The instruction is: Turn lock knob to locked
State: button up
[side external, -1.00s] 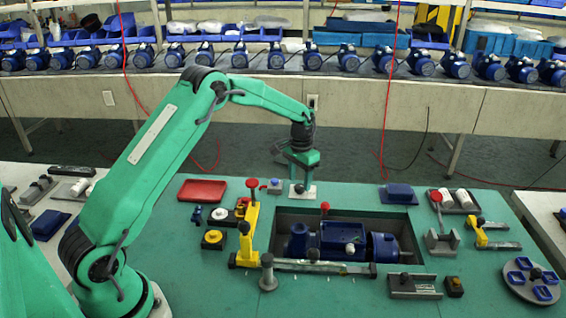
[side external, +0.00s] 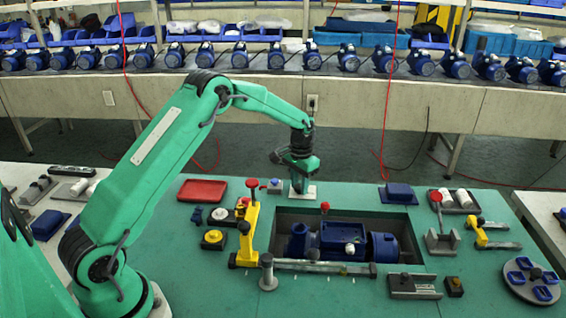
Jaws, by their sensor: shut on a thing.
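My gripper (side external: 299,185) reaches straight down at the back edge of the green table, over a small white plate (side external: 311,192). It is shut on the lock knob, which its fingers and the hand hide almost wholly in this side view. The knob's pointing direction and any lock markings are too small or hidden to read.
A small blue-topped button block (side external: 275,186) stands just left of the plate, and a red tray (side external: 203,190) lies further left. In front, a blue pump (side external: 342,240) sits in a recess beside a yellow upright clamp (side external: 247,230). A blue block (side external: 398,194) is to the right.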

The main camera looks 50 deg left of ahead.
jog(key=shift+n, duration=0.4)
jog(key=n, duration=0.4)
jog(key=shift+w+r, duration=0.1)
jog(key=n, duration=0.4)
jog(key=shift+n, duration=0.3)
jog(key=n, duration=0.8)
jog(key=shift+a+n, duration=0.1)
jog(key=shift+n, duration=0.2)
jog(key=o, duration=1)
jog(key=shift+c, duration=0.2)
